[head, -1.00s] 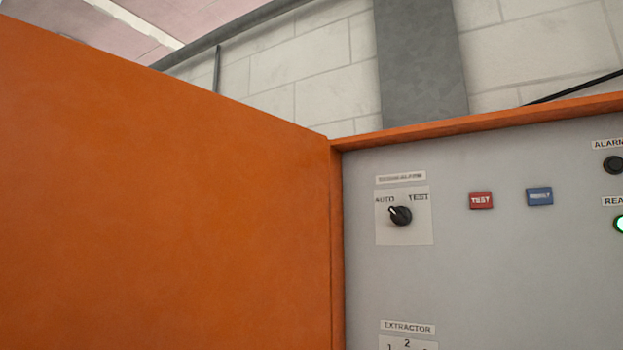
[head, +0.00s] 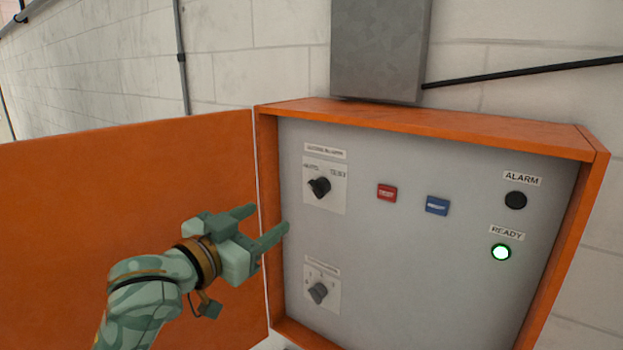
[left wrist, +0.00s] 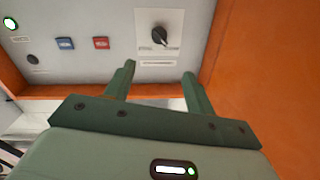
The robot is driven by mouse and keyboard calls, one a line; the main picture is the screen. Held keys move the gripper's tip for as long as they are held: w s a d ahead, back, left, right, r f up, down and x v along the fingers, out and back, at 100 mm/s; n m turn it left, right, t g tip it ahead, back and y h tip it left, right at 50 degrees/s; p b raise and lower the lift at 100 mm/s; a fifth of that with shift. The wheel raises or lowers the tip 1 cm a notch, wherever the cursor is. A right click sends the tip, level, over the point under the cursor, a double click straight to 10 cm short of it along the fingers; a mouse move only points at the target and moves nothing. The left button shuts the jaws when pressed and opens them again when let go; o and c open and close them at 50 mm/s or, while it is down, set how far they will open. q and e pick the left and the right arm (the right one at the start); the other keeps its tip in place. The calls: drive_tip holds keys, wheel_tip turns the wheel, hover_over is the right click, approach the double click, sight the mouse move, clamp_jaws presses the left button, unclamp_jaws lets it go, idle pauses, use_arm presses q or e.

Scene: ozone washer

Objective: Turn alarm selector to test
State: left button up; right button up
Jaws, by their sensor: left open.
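The alarm selector (head: 319,187) is a black rotary knob on a white plate marked AUTO and TEST, at the upper left of the grey panel. In the head view its pointer appears to lean toward the AUTO side, to the upper left. It also shows in the left wrist view (left wrist: 159,36), ahead of the fingers and nearly between them. My left gripper (head: 270,222) is open and empty, below and to the left of the knob and apart from it. My right gripper is not in view.
The orange cabinet door (head: 130,220) stands open at left. The panel also has a red button (head: 387,193), a blue button (head: 437,206), a dark ALARM lamp (head: 515,200), a lit green READY lamp (head: 501,252) and a lower grey selector (head: 318,292).

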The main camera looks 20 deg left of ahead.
sight(314, 191)
use_arm(q)
drive_tip(key=p+x, duration=0.2)
drive_tip(key=x, duration=1.4)
drive_tip(key=shift+d+f+p, duration=0.1)
drive_tip(key=shift+f+p, duration=0.05)
drive_tip(key=shift+p, duration=0.15)
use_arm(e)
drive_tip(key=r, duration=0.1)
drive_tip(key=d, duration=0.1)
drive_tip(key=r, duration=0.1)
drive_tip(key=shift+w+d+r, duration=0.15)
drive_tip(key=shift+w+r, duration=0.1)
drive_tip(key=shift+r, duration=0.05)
use_arm(q)
drive_tip(key=shift+s, duration=0.1)
drive_tip(key=c, duration=0.8)
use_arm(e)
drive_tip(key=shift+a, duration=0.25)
